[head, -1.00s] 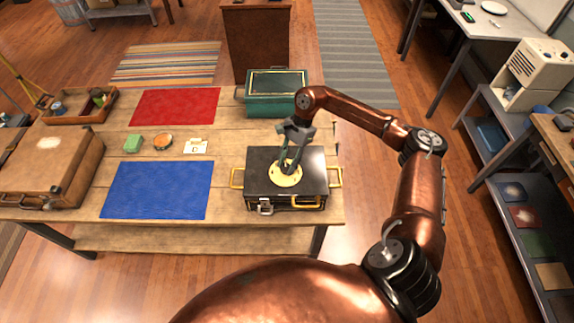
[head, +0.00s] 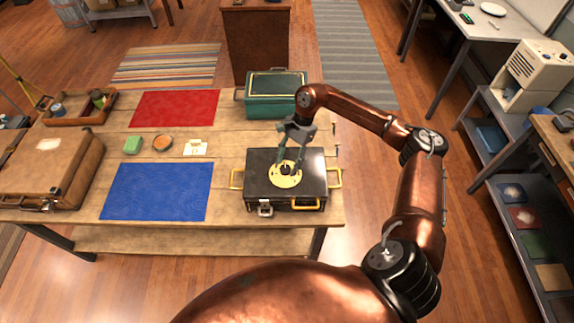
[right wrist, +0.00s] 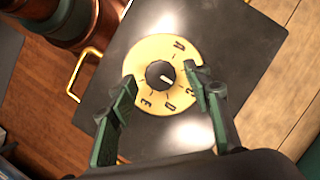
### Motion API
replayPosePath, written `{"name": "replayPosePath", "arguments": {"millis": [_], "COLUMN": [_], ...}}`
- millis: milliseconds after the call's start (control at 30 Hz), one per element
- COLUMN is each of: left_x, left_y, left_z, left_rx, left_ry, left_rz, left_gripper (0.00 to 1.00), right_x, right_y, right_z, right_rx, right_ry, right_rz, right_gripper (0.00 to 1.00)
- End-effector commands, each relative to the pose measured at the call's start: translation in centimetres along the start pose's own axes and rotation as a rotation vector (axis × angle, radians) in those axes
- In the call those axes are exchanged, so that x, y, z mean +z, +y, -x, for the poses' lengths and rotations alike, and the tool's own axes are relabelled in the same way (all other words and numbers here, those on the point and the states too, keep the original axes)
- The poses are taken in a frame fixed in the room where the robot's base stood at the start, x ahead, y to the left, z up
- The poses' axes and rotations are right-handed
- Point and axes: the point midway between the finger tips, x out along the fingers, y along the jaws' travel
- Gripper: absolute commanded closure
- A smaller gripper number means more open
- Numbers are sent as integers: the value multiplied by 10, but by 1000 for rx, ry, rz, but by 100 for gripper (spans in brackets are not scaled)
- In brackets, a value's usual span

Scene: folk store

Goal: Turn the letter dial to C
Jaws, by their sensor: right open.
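The letter dial is a round brass plate (head: 285,175) on top of a black case (head: 255,165), with a small black knob (head: 286,169) at its centre. In the right wrist view the dial plate (right wrist: 150,55) carries letters around its rim. The knob (right wrist: 157,73) has a white mark pointing to the lower right, towards a letter that looks like C, partly beside a fingertip. My right gripper (head: 288,160) is open above the dial, its green fingers (right wrist: 160,90) spread apart and clear of the knob. My left gripper is out of view.
The case has yellow handles (head: 335,179) and a front latch (head: 265,209). A green box (head: 275,105) stands behind it. A small card (head: 195,148), blue mat (head: 157,190), red mat (head: 174,108) and brown suitcase (head: 45,165) lie to the left.

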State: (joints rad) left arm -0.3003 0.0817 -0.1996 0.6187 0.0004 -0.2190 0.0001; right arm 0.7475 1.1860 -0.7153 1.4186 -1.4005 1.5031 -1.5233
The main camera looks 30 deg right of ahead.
Motion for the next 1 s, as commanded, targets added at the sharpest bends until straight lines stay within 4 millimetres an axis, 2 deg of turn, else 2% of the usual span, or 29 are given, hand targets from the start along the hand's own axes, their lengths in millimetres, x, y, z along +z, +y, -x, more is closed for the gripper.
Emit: {"name": "replayPosePath", "arguments": {"millis": [300,500,700,1000], "left_x": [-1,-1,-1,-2], "left_y": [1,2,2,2], "left_z": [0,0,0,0], "left_rx": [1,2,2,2], "left_ry": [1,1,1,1], "left_rz": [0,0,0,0], "left_gripper": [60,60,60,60], "right_x": [0,0,0,0], "right_y": [-1,0,0,0], "right_z": [66,96,108,108], "right_rx": [-3,-1,1,1], "right_ry": [2,1,0,0], "right_rz": [0,1,1,1], "right_gripper": [55,55,55,55]}}
